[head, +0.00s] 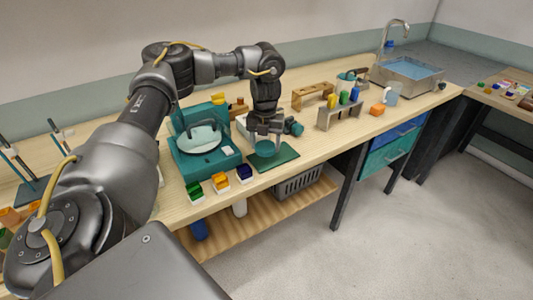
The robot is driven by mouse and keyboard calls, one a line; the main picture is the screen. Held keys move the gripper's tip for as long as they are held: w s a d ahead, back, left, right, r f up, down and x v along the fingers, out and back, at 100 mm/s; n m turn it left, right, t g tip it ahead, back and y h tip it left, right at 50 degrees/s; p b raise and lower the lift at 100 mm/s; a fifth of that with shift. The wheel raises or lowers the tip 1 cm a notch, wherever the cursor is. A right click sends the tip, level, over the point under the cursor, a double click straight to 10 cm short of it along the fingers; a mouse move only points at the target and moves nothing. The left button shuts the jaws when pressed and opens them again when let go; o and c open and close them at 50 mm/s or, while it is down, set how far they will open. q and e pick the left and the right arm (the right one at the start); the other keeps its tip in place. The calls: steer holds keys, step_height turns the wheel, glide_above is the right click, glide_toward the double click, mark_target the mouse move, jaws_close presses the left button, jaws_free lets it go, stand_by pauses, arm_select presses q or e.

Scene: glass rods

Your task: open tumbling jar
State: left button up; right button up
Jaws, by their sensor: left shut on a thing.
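My left gripper (264,142) points straight down at the middle of the bench. It is shut on a small round teal piece (266,148), which looks like a lid, over a dark green mat (286,158). I cannot tell whether this piece touches the mat. A teal and dark cylinder (294,128), possibly the tumbling jar, lies just right of the gripper. Its far side is partly hidden by the gripper. My right gripper is not in view.
A teal machine (212,165) with a pale round top stands left of the mat. Small green, yellow and blue boxes (220,181) line the front edge. The sink (407,75) is farther right.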

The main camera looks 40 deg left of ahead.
mark_target(266, 158)
arm_select(q)
steer(key=shift+w+a+f, duration=0.3)
steer(key=shift+w+f, duration=0.15)
steer(key=shift+f, duration=0.15)
steer(key=shift+w+a+f, duration=0.1)
steer(key=shift+w+f, duration=0.05)
steer(key=shift+f, duration=0.3)
steer(key=shift+f+p, duration=0.5)
steer(key=shift+f, duration=0.85)
steer(key=shift+f, duration=0.1)
steer(key=o, duration=1.1)
step_height(266, 158, up, 12)
steer(key=shift+r, duration=0.15)
